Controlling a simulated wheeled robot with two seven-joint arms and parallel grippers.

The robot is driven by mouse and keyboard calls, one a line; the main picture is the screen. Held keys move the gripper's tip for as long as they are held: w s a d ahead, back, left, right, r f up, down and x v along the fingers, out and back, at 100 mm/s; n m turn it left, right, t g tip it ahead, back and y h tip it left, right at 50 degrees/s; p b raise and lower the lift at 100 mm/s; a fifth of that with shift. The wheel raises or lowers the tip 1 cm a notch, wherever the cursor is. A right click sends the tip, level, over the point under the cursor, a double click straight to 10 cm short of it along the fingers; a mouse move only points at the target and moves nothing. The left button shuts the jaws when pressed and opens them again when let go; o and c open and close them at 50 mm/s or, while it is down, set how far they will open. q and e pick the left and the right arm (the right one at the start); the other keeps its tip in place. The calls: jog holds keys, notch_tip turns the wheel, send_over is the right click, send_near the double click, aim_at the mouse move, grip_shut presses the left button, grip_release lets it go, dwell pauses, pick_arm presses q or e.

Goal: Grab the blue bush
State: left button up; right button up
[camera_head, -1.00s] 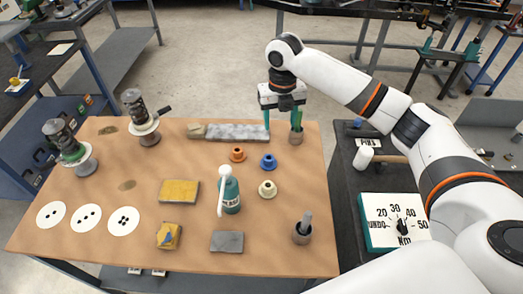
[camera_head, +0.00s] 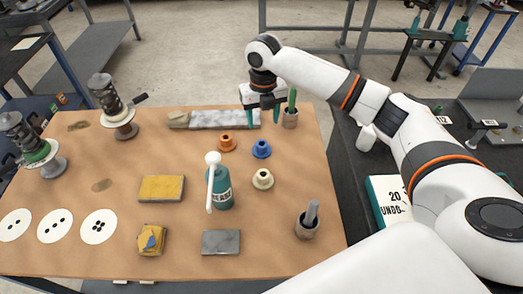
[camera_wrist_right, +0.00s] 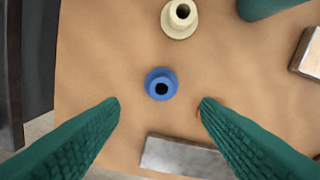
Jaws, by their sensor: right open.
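The blue bush (camera_head: 261,149) is a small flanged ring standing on the brown work table (camera_head: 120,190), right of the orange bush (camera_head: 228,142) and behind the cream bush (camera_head: 262,179). My right gripper (camera_head: 260,117) is open and empty, above the table behind the blue bush in the head view. In the right wrist view the blue bush (camera_wrist_right: 161,84) lies between the lines of the two green fingers and just beyond their tips, apart from both. The orange bush is almost fully hidden there behind the right-hand finger. My left gripper is not in view.
A grey metal bar (camera_head: 225,119) lies behind the bushes. A cup with a green-handled tool (camera_head: 290,118) stands right of my gripper. A teal bottle (camera_head: 222,190) with a white top stands at front left of the bushes. The table's middle left is fairly clear.

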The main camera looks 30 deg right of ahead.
send_over(262, 144)
notch_tip(262, 144, down, 5)
jog(key=shift+s+d+r, duration=0.1)
jog(key=shift+s, duration=0.05)
jog(key=shift+f+p, duration=0.8)
jog(key=shift+f, duration=2)
jog(key=shift+c, duration=0.6)
jog(key=c, duration=0.9)
jog(key=shift+r, duration=0.1)
jog(key=shift+c, duration=0.2)
